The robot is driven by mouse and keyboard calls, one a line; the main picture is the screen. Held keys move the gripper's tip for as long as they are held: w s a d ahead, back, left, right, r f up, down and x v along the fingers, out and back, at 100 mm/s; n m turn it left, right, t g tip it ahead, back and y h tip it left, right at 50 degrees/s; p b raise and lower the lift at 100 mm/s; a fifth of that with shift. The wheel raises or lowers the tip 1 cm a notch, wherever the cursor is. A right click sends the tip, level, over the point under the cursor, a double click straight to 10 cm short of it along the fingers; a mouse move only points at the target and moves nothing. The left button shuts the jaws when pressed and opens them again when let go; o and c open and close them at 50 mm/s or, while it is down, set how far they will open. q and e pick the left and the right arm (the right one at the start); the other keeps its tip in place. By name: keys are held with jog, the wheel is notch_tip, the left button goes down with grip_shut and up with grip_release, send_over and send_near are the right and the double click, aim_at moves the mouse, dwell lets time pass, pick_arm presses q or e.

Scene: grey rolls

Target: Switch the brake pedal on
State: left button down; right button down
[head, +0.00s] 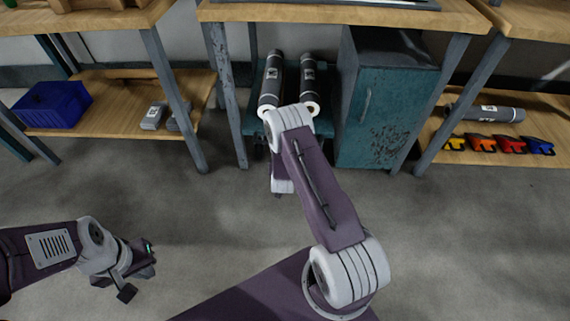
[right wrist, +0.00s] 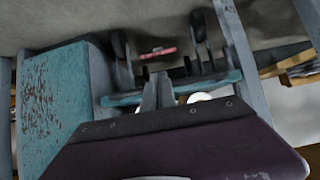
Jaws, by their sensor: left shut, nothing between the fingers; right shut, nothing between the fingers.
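The brake pedal looks to be the small red bar (right wrist: 158,52) low on the teal cart (right wrist: 122,99), between its dark wheels in the right wrist view. Its on or off state cannot be told. In the head view the cart (head: 254,112) stands under the middle table, and my right arm hides its lower front and the pedal. My right gripper (right wrist: 158,82) is shut and empty, pointing at the cart's lower frame with the pedal just beyond its tips; contact cannot be told. My left gripper (head: 139,272) is shut and empty over the floor at the left.
Grey rolls (head: 271,80) lie on the cart. A worn teal cabinet (head: 376,115) stands close at its right, and a grey table leg (head: 226,95) at its left. A blue bin (head: 52,104) sits on the left shelf. The front floor (head: 470,240) is clear.

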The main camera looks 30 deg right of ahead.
jog(key=b+x, duration=0.6)
jog(key=x, duration=0.4)
jog(key=shift+b, duration=0.35)
